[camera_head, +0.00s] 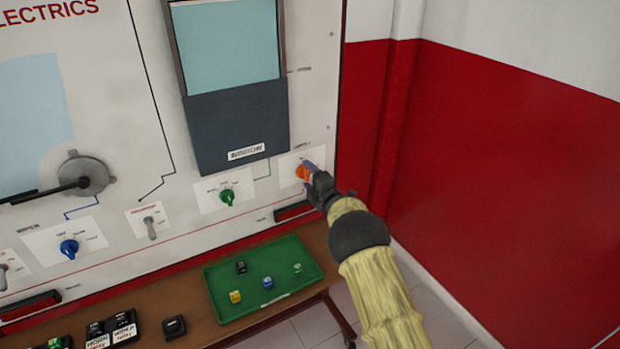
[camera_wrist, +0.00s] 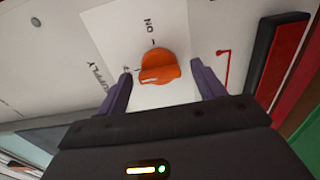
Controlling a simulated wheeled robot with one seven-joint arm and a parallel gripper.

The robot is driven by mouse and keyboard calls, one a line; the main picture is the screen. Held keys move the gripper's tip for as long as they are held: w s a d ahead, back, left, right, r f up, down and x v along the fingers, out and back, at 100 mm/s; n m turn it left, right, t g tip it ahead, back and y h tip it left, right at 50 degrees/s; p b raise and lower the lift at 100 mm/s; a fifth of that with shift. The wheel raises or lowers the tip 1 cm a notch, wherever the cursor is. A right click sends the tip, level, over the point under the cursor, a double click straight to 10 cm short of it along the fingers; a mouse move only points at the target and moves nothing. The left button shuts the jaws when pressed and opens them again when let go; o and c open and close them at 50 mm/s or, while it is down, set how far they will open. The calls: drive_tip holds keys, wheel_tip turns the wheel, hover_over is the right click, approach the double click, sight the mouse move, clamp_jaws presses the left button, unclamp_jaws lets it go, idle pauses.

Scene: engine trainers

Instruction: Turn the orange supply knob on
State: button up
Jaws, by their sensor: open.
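The orange supply knob (camera_head: 303,172) sits on a white label plate at the right end of the panel. In the wrist view the orange knob (camera_wrist: 158,66) shows close up, with "ON" and "SUPPLY" printed around it on the plate. My gripper (camera_head: 310,170) is at the knob in the head view and partly covers it. In the wrist view the two fingers of my gripper (camera_wrist: 160,85) are apart, one on each side of the knob, with gaps between. The knob's pointer direction is hard to tell.
A green knob (camera_head: 227,196), a blue knob (camera_head: 69,248) and a grey toggle switch (camera_head: 150,227) are on the panel to the left. A green tray (camera_head: 222,279) with small coloured parts lies on the bench below. A red wall (camera_head: 500,190) stands at right.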

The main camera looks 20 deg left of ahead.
drive_tip(key=c, duration=1)
drive_tip(key=shift+m+b, duration=0.4)
drive_tip(key=shift+m, duration=0.1)
drive_tip(key=shift+f+m+b, duration=0.15)
drive_tip(key=shift+m+b, duration=0.8)
drive_tip(key=shift+m, duration=0.25)
drive_tip(key=m+b, duration=0.2)
drive_tip(key=m, duration=0.3)
drive_tip(key=shift+b, duration=0.35)
drive_tip(key=m+b, duration=0.1)
drive_tip(key=m, duration=0.8)
drive_tip(key=shift+m+b, duration=0.3)
drive_tip(key=shift+b, duration=0.1)
